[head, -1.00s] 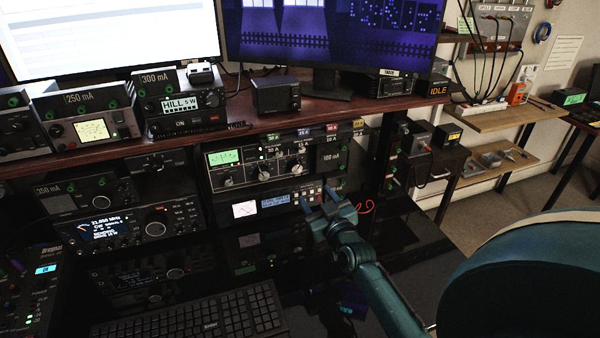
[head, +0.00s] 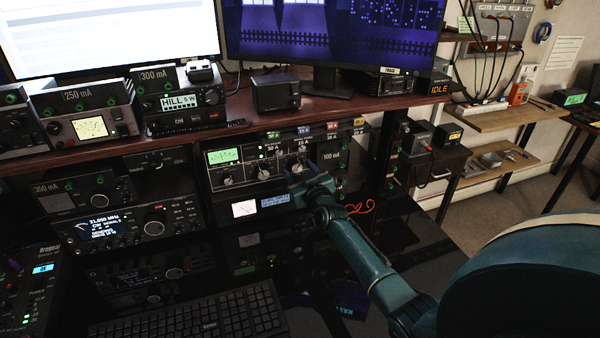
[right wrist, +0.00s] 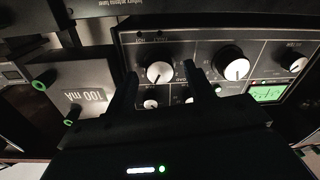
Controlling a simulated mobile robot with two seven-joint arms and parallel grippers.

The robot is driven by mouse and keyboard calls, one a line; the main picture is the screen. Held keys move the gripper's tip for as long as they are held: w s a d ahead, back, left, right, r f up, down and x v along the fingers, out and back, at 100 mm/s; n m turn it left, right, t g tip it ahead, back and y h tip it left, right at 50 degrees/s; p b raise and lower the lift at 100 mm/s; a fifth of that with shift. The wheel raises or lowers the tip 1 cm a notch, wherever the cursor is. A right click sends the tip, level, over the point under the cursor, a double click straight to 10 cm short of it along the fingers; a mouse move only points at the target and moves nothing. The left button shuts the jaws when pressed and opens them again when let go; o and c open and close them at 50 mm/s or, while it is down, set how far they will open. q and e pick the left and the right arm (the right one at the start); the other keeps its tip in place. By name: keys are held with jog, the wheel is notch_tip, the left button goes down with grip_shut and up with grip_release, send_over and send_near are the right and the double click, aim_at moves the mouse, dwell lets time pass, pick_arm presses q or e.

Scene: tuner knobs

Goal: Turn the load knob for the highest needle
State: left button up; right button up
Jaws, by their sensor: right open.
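The tuner (head: 243,172) is a dark rack unit with a lit green meter (head: 223,157) and a row of large white-capped knobs. In the right wrist view it appears upside down, with the meter (right wrist: 267,93) at the right. My right gripper (head: 303,174) is open in front of the tuner's right part. In the right wrist view its fingers (right wrist: 163,78) stand either side of one large knob (right wrist: 160,72); I cannot tell whether they touch it. The neighbouring large knob (right wrist: 232,66) is outside the fingers. I cannot read which knob is load or the needle's position. My left gripper is not in view.
A box marked 100 mA (right wrist: 88,92) stands close beside the tuner. A desk top (head: 250,112) overhangs it. Below is another rack unit with a small white screen (head: 244,209). Red wires (head: 360,208) hang to the right. A keyboard (head: 200,318) lies in front.

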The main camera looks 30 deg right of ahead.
jog(key=shift+c, duration=0.4)
jog(key=c, duration=0.9)
jog(key=shift+f+m, duration=0.1)
jog(key=shift+m, duration=0.2)
jog(key=shift+m+b, duration=0.8)
jog(key=shift+m, duration=1.7)
jog(key=o, duration=1)
jog(key=shift+s, duration=0.1)
